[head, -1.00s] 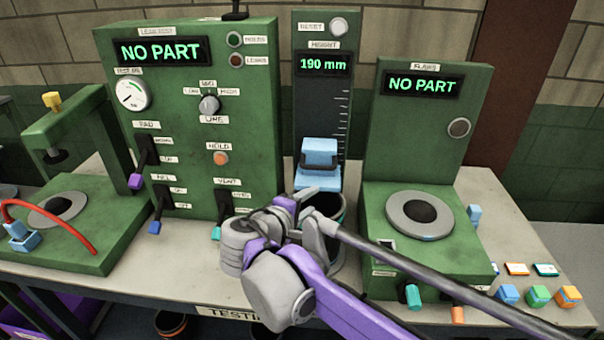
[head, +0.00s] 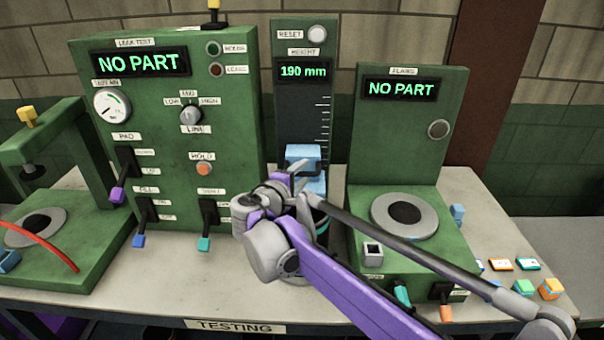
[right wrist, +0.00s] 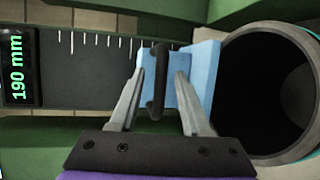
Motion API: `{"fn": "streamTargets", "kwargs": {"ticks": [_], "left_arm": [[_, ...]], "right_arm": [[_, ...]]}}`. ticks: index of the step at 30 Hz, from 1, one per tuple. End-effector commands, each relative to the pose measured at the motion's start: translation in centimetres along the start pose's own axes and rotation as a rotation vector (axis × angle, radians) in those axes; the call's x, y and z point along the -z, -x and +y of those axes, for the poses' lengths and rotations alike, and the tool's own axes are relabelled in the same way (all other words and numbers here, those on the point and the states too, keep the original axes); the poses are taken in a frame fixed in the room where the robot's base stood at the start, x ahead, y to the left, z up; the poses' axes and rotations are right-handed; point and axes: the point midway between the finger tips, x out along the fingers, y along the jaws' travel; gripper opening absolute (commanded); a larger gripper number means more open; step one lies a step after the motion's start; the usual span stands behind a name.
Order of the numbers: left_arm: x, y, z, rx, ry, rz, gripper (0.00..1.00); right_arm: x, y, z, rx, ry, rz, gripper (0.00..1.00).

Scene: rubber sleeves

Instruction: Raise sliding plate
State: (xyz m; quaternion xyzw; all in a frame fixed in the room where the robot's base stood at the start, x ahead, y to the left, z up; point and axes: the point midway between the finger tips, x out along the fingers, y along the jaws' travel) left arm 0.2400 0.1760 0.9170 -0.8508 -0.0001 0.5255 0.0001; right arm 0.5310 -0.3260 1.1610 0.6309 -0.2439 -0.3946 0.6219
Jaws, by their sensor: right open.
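The light blue sliding plate (head: 303,153) sits low on the dark height gauge (head: 301,110), whose display reads 190 mm. In the right wrist view the plate (right wrist: 203,65) carries a black handle bar (right wrist: 157,85). My right gripper (head: 300,183) is at the plate; its fingers (right wrist: 158,82) stand open on either side of the handle, with gaps visible. A dark, hollow sleeve (head: 322,226) stands upright just below the plate; its wide opening shows in the right wrist view (right wrist: 265,85). My right arm hides part of it. My left gripper is not in view.
The green leak test panel (head: 235,140) with several levers stands close on the left. The green flaws station (head: 405,150) stands on the right, partly behind my forearm. Small coloured blocks (head: 524,288) lie at the bench's right end. Bare bench (head: 190,270) shows in front.

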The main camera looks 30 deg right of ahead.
Motion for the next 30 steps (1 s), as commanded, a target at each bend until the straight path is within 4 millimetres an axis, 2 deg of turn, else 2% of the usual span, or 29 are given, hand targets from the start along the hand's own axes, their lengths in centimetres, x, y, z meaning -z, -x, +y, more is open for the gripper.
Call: {"fn": "streamTargets", "kwargs": {"ticks": [8, 16, 30], "left_arm": [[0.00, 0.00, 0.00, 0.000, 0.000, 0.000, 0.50], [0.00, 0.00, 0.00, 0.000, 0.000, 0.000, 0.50], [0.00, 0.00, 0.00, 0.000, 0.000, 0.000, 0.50]], "right_arm": [[-0.02, -0.14, -0.03, 0.000, 0.000, 0.000, 0.47], [-0.02, -0.12, -0.03, 0.001, 0.000, 0.000, 0.00], [-0.01, -0.10, -0.03, 0.001, 0.000, 0.000, 0.00]]}}
